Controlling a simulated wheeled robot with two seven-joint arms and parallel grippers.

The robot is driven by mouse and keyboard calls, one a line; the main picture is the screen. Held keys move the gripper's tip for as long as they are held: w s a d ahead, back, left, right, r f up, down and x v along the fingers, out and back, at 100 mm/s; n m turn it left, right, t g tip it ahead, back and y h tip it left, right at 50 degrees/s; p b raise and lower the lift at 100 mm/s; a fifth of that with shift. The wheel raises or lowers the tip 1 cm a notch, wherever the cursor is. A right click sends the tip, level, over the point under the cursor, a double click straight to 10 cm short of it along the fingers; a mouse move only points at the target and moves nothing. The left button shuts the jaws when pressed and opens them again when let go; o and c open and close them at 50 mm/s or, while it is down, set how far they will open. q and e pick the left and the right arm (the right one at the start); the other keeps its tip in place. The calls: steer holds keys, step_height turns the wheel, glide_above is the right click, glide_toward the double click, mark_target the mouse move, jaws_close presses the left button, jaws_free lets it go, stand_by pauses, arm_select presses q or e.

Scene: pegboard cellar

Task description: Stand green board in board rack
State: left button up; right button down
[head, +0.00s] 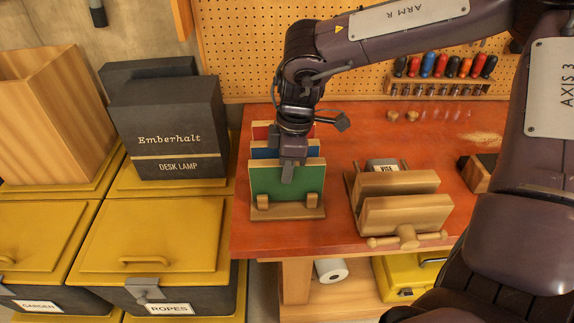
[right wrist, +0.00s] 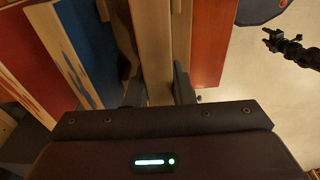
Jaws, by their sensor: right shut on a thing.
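The green board (head: 270,182) stands upright at the front of the wooden board rack (head: 288,212), behind its two front posts. Whether its lower edge rests fully on the rack is hard to tell. My right gripper (head: 288,170) points down and is shut on the green board's top edge. In the right wrist view, the board's pale wooden edge (right wrist: 153,45) runs between the two fingers (right wrist: 158,90). The blue board (head: 262,152) and the red board (head: 260,132) stand behind the green one. My left gripper is not in view.
A wooden vise (head: 405,212) sits right of the rack on the red-brown bench (head: 340,143). A row of screwdrivers (head: 440,68) is at the back. A dark desk lamp box (head: 168,128) stands on yellow-lidded bins (head: 150,235) to the left.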

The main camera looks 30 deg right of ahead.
steer(key=shift+f+b, duration=0.45)
steer(key=shift+f, duration=0.15)
steer(key=c, duration=1.2)
jaws_free()
steer(key=shift+o, duration=0.2)
steer(key=shift+r, duration=0.15)
steer(key=shift+r+p, duration=2.85)
steer(key=shift+r, duration=2.1)
steer(key=shift+s+f, duration=0.1)
steer(key=shift+f, duration=0.05)
